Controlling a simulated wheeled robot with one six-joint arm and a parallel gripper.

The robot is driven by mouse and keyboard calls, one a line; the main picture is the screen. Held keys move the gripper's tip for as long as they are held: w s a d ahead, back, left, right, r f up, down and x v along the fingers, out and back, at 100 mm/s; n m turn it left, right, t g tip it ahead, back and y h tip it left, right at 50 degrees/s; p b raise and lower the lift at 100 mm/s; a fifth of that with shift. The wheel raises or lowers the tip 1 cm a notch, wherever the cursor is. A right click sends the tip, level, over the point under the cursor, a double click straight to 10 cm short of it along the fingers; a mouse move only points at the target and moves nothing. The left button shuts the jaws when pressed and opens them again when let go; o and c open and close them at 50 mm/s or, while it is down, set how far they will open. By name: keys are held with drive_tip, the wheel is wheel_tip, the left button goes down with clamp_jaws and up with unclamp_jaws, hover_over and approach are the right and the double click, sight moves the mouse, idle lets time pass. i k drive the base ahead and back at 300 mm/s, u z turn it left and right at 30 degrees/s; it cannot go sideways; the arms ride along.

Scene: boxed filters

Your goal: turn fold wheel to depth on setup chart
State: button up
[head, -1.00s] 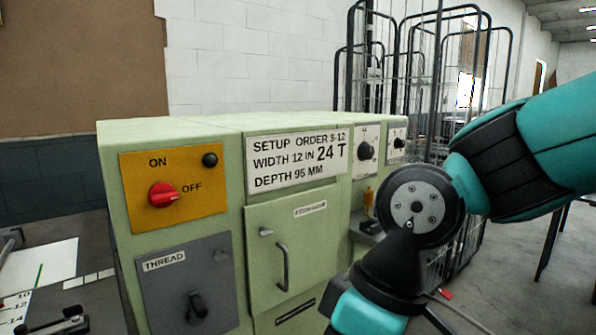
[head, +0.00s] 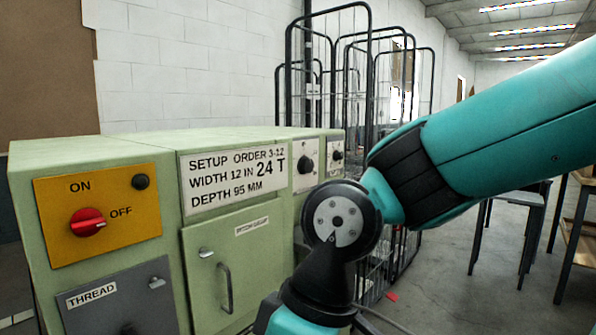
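The setup chart (head: 236,175) is a white plate on the upper front of a pale green machine (head: 210,275). It reads "SETUP ORDER 3-12, WIDTH 12 IN 24 T, DEPTH 95 MM". Two black knobs on white plates sit to its right, a nearer knob (head: 307,166) and a farther knob (head: 337,155). Their markings are too small to read, and I cannot tell whether either is the fold wheel. My arm crosses the right side and bends down in front of the machine's right end. My gripper is outside the picture.
A yellow panel (head: 150,222) holds a red ON/OFF switch (head: 87,222). Below it is a grey THREAD panel (head: 90,312). A cabinet door with a handle (head: 226,288) is beside it. Wire cage trolleys (head: 330,70) stand behind; a table (head: 515,200) stands at right.

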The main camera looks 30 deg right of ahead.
sight(305, 165)
drive_tip(key=k, duration=0.55)
drive_tip(key=z, duration=0.7)
drive_tip(key=i, duration=1.3)
drive_tip(key=u, duration=0.55)
